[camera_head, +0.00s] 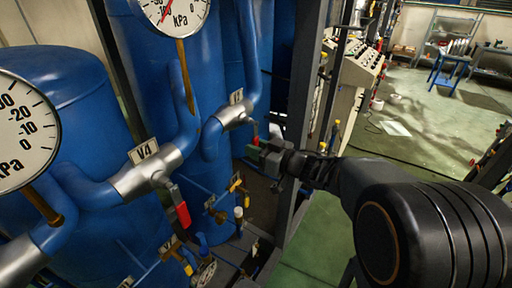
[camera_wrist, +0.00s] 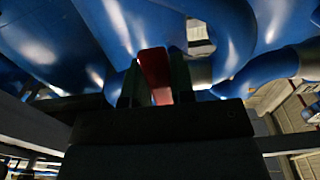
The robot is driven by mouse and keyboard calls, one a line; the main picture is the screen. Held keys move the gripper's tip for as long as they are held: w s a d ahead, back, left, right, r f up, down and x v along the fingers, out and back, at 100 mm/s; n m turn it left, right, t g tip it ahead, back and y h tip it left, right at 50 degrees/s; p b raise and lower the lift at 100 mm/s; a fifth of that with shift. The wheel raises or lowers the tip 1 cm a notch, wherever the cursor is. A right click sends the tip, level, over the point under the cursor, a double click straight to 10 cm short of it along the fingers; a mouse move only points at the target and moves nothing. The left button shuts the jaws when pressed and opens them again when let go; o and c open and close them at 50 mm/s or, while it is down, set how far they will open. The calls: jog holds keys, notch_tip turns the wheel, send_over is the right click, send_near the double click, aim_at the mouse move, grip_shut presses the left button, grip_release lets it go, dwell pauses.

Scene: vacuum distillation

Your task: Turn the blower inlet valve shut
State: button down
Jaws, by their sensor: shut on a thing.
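A red lever handle (camera_wrist: 155,70) stands between the two dark green fingers of my gripper (camera_wrist: 156,88) in the wrist view. My gripper (camera_head: 266,154) is shut on this handle. In the head view only a small red part of the handle (camera_head: 255,134) shows above the fingers, below a silver valve body (camera_head: 234,114) on a blue pipe. A small white label (camera_head: 236,97) is on that valve; its text is too small to read surely. I cannot tell from a label which valve is the blower inlet valve.
Another valve, labelled V4 (camera_head: 144,151), has a red lever (camera_head: 181,212) hanging down at the left. Large blue tanks (camera_head: 140,70) and two pressure gauges (camera_head: 25,130) fill the left. A dark upright post (camera_head: 302,100) stands close to my gripper. Green floor (camera_head: 320,235) is clear below my arm.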

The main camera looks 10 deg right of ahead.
jog(key=c, duration=1)
grip_release()
jog(key=shift+o, duration=0.2)
jog(key=b+v, duration=0.3)
jog(key=v, duration=1.1)
